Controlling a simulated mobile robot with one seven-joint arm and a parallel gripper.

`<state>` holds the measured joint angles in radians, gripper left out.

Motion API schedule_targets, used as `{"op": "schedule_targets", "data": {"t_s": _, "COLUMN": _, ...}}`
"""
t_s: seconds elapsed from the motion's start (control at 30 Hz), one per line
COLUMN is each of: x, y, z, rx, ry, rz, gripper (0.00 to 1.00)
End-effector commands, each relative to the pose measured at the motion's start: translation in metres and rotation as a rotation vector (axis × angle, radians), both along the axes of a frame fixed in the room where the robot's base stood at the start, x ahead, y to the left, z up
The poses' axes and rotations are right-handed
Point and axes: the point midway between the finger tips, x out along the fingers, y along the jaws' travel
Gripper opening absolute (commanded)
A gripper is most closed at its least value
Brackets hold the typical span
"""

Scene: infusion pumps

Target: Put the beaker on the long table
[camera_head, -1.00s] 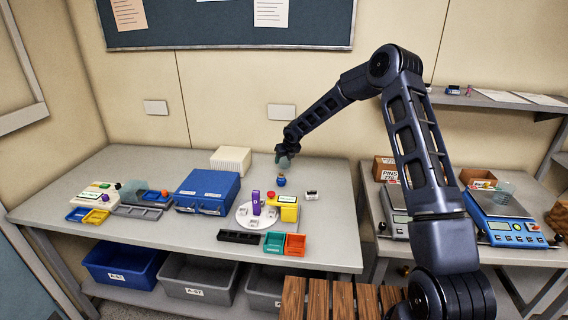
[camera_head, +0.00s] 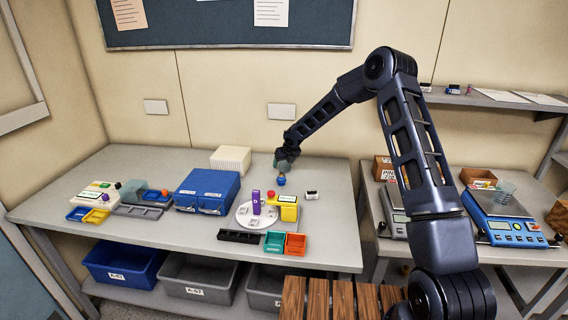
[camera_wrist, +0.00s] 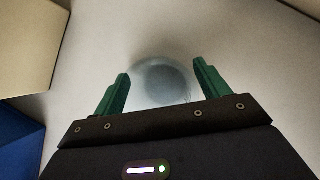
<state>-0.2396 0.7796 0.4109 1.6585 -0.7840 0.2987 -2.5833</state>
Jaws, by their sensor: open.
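My gripper (camera_head: 286,156) is at the back right of the long grey table (camera_head: 328,225), its fingers pointing down. In the wrist view its two green fingers (camera_wrist: 161,82) are apart. A round, clear, greyish vessel that looks like the beaker (camera_wrist: 164,85) is between them, seen from above. It is close to the right fingertip, and I cannot tell if they touch. In the head view the gripper and a small blue object mostly hide this spot, so whether the vessel rests on the table is unclear.
A small blue object (camera_head: 281,180) stands just in front of the gripper. A cream box (camera_head: 231,159) and blue cases (camera_head: 207,190) are to its left. A white round stand (camera_head: 257,215) is in front.

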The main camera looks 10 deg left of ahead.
Motion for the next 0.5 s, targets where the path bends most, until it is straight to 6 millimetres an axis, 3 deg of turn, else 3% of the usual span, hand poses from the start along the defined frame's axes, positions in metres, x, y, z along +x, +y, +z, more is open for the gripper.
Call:
{"op": "schedule_targets", "data": {"t_s": 0.17, "x": -0.006, "y": -0.005, "z": 0.017, "rx": 0.002, "ry": -0.002, "rz": -0.001, "gripper": 0.75}}
{"op": "schedule_targets", "data": {"t_s": 0.5, "x": -0.032, "y": -0.024, "z": 0.072, "rx": 0.001, "ry": -0.002, "rz": -0.002, "gripper": 0.75}}
